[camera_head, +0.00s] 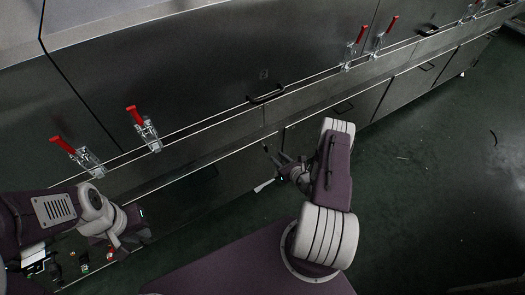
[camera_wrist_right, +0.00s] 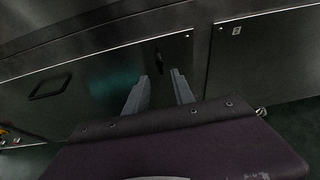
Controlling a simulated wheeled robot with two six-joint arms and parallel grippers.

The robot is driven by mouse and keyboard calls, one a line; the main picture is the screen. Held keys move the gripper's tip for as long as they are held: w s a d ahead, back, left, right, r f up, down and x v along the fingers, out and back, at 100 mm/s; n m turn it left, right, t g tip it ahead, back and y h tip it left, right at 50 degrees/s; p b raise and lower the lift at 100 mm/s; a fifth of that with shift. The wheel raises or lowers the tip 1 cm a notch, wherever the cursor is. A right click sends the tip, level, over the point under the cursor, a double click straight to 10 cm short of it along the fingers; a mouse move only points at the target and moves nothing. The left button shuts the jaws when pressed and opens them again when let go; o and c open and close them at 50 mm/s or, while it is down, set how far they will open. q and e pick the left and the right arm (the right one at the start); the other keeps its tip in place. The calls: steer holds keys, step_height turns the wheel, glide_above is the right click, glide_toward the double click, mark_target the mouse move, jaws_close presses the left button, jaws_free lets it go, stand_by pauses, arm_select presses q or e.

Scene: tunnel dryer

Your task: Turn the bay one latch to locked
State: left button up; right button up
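Red-handled latches line the dark grey panel fronts in the head view. Two stand at the left, one latch (camera_head: 148,134) nearer the middle and another latch (camera_head: 88,160) further left; their red handles tilt up and left. I cannot tell which latch is bay one. My right gripper (camera_head: 267,168) is in front of the lower panels, apart from the red latches. In the right wrist view its two fingers (camera_wrist_right: 160,78) are spread, facing a dark upright fitting on a panel; contact cannot be told. My left gripper (camera_head: 117,244) is low at the left, its fingers unclear.
More red-handled latches (camera_head: 348,54) stand further right. A black bar handle (camera_head: 266,96) projects from the panel front, and another handle (camera_wrist_right: 50,87) shows in the right wrist view. Open green floor (camera_head: 430,190) lies to the right.

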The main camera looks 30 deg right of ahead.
mark_target(267, 150)
steer(key=b+x, duration=0.2)
steer(key=x, duration=0.5)
steer(key=shift+w+f, duration=0.3)
steer(key=shift+f, duration=0.05)
steer(key=shift+w+a+b, duration=0.1)
steer(key=shift+w+b, duration=0.2)
steer(key=shift+w, duration=0.15)
jaws_close()
